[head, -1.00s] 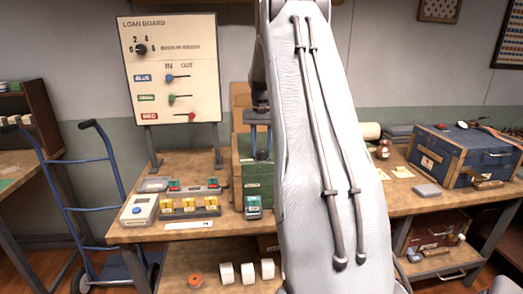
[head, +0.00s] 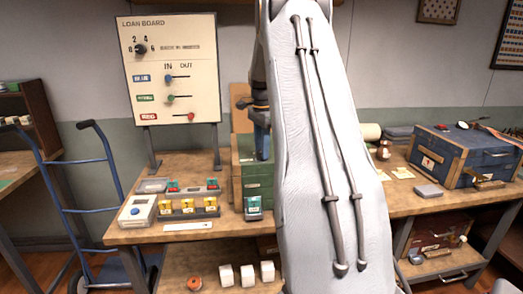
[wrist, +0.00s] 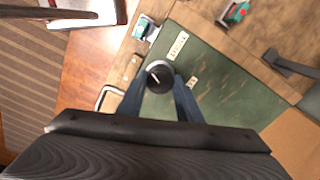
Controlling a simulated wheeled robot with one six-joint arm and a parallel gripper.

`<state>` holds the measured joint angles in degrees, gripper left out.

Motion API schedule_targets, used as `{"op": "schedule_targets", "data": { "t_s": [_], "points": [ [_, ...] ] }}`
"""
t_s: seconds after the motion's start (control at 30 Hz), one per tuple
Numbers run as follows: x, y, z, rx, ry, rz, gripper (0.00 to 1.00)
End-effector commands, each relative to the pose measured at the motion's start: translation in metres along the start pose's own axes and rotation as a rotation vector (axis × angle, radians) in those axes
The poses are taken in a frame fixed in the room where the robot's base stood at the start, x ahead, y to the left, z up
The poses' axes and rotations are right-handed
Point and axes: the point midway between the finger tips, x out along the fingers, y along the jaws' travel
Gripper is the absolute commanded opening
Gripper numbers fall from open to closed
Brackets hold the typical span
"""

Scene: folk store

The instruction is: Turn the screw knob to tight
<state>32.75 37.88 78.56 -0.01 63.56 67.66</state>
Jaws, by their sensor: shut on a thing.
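The screw knob (wrist: 159,78) is a round black knob with a pale rim and a white pointer line, on the green box's top in the wrist view. My gripper (wrist: 160,88) has its blue fingers shut on either side of it. Two pale labels lie on the green surface, one (wrist: 178,45) beyond the knob and one (wrist: 192,82) to its right; I cannot read them. In the head view the green box (head: 257,185) stands on the workbench, with my gripper (head: 262,147) pointing down at its top. The knob is hidden there.
The loan board (head: 172,70) stands behind the workbench (head: 160,165) on the left. A small teal device (head: 253,205) stands in front of the green box. A blue chest (head: 465,155) sits at the right. A hand truck (head: 105,165) stands left of the bench.

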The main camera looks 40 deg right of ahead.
Motion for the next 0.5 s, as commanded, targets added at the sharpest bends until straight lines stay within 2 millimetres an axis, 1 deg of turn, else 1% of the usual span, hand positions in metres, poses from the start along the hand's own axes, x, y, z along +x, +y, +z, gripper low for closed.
{"op": "schedule_targets", "data": {
  "t_s": [0.5],
  "points": [
    [-0.0013, -0.0011, -0.0008, 0.49, 0.001, -0.005, 0.1]
  ]
}}
